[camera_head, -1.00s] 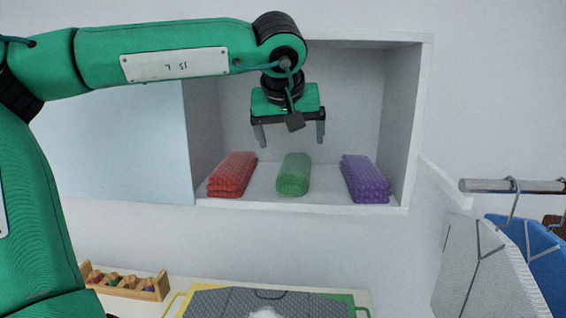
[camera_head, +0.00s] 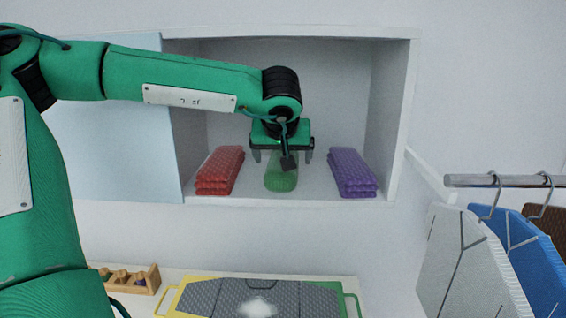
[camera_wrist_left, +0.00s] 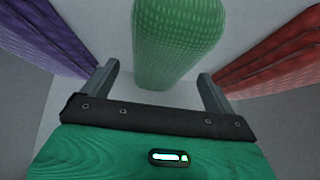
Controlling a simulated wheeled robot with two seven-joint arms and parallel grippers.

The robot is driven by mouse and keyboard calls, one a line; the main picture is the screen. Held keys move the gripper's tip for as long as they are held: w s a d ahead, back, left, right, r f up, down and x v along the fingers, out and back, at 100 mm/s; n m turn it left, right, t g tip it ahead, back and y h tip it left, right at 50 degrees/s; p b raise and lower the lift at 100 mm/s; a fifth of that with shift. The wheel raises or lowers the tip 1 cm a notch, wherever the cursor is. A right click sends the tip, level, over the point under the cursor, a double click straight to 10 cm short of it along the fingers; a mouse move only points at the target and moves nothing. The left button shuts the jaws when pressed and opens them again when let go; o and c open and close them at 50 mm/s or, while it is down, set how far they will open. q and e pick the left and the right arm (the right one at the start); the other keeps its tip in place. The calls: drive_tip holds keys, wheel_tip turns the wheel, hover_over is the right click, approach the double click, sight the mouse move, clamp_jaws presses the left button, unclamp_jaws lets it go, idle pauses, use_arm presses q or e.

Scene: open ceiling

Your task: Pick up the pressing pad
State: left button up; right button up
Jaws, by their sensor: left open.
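I cannot tell by looks alone which is the pressing pad. My left gripper (camera_head: 282,158) is open and empty, in front of the green pad and partly hiding its top. In the left wrist view, the green pad (camera_wrist_left: 176,40) lies ahead between the open fingers, with no visible contact. The purple pad (camera_wrist_left: 55,35) and red pad (camera_wrist_left: 275,55) flank it there. My right gripper is out of view.
A grey board (camera_head: 300,298) with yellow and green handles and a wooden rack (camera_head: 130,281) lie below. Hanging boards (camera_head: 462,260) on a rail (camera_head: 505,181) stand at right.

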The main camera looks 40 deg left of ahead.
use_arm(q)
drive_tip(key=p+x, duration=0.1)
drive_tip(key=x, duration=0.2)
drive_tip(key=shift+w+a+f, duration=0.2)
drive_tip(key=shift+f, duration=0.05)
drive_tip(key=shift+s+d, duration=0.1)
drive_tip(key=shift+c, duration=0.7)
drive_tip(key=c, duration=1.1)
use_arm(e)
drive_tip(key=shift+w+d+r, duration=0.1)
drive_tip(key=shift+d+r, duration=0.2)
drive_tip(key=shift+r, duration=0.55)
use_arm(q)
drive_tip(key=shift+c, duration=0.2)
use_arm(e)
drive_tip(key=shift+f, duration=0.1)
